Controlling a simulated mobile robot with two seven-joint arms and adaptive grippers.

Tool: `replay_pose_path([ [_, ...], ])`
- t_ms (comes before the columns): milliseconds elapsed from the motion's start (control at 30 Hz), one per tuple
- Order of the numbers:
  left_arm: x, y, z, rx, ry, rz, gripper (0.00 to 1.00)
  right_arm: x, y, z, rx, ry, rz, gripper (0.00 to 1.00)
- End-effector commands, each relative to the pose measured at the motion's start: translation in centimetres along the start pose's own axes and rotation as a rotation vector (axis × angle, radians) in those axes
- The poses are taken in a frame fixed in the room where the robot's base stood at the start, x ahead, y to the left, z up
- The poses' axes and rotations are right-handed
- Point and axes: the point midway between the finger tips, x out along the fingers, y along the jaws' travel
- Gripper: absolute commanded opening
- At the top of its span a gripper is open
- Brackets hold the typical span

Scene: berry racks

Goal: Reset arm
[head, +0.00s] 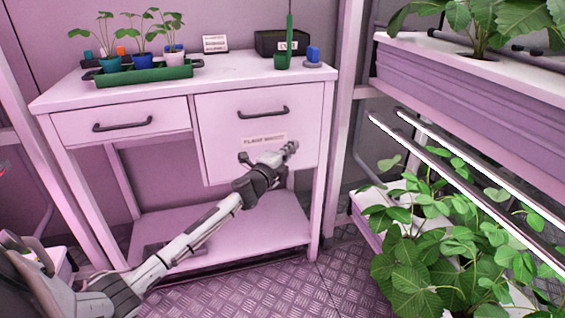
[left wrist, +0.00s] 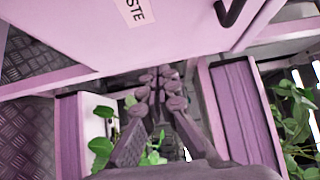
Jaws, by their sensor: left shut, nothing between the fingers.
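My left arm reaches in from the lower left of the head view. Its gripper (head: 291,148) is in front of the large right drawer front (head: 222,115) of the white cabinet, near the label (head: 264,140) on it. In the left wrist view my left gripper (left wrist: 157,80) has its fingers together with nothing between them. The drawer panel with part of its label (left wrist: 134,12) shows above it there. I cannot tell whether the gripper touches the panel. My right gripper is in neither view.
On the cabinet top are a green tray (head: 138,76) with potted seedlings, a black box (head: 283,43) and a blue item (head: 313,54). A rack with leafy plants (head: 430,250) and light bars (head: 440,165) stands at the right. The cabinet's lower shelf (head: 225,225) has free room.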

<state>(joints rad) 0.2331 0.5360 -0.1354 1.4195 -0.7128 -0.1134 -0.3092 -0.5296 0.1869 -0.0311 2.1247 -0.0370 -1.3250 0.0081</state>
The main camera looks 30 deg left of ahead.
Motion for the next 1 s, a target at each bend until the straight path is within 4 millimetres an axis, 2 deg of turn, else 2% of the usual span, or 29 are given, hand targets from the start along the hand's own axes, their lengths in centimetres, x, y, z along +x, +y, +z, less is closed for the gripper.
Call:
replay_pose_path([
  [33,-1.4,0.1,0.1,0.002,-0.001,0.003,0.0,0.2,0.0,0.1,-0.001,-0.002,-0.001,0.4],
  [100,-2.9,0.1,0.0,0.001,0.001,0.003,0.0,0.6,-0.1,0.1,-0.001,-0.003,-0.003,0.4],
  [300,-6.0,0.1,0.0,0.0,-0.001,0.001,0.0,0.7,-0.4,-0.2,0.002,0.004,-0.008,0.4],
  [433,-7.0,0.0,0.0,0.0,0.0,0.0,0.0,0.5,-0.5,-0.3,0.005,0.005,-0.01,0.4],
  [633,-7.2,0.0,0.0,-0.001,-0.001,0.001,0.0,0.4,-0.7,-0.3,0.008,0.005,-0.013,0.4],
  [700,-7.5,0.6,-0.1,-0.025,-0.013,0.013,0.0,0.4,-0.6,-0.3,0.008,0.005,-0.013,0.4],
  [767,-8.3,1.9,-0.1,-0.081,-0.044,0.042,0.0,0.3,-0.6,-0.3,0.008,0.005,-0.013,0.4],
  [867,-11.0,5.9,-0.2,-0.243,-0.146,0.138,0.0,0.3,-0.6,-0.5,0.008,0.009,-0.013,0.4],
  [967,-15.4,11.4,-0.7,-0.45,-0.291,0.282,0.0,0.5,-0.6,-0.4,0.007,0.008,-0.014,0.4],
  [1000,-17.5,13.6,-1.1,-0.53,-0.353,0.345,0.0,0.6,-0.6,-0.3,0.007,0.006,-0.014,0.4],
])
